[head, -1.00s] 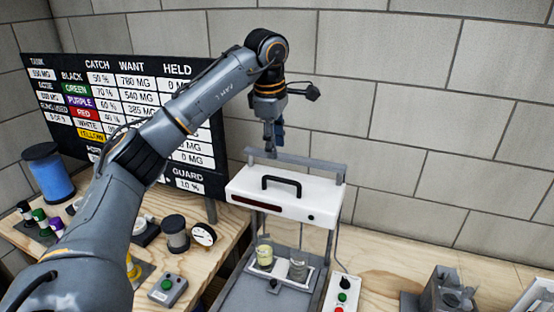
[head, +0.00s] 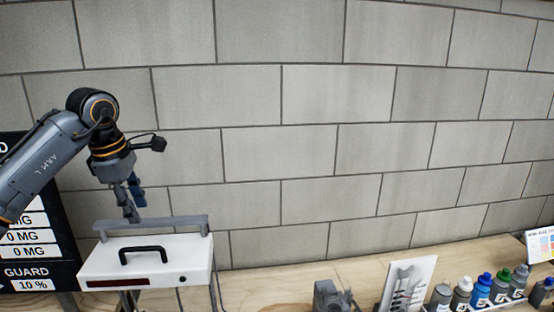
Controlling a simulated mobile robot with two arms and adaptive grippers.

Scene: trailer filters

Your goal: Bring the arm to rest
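My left arm reaches in from the left edge of the head view. Its gripper (head: 132,200) points down, in front of the grey wall and just above the back bar of a white box-shaped unit (head: 150,266). The fingers are seen at an angle and overlap, so I cannot tell whether they are open or shut. I see no object in them. I cannot tell whether the fingers touch the bar. My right gripper is not in view.
The white unit has a black handle (head: 144,255) on top. A dark board (head: 30,272) stands at the left. On the wooden bench are a grey metal piece (head: 331,297), a white tool panel (head: 408,283) and several capped bottles (head: 481,290). The wall above is bare.

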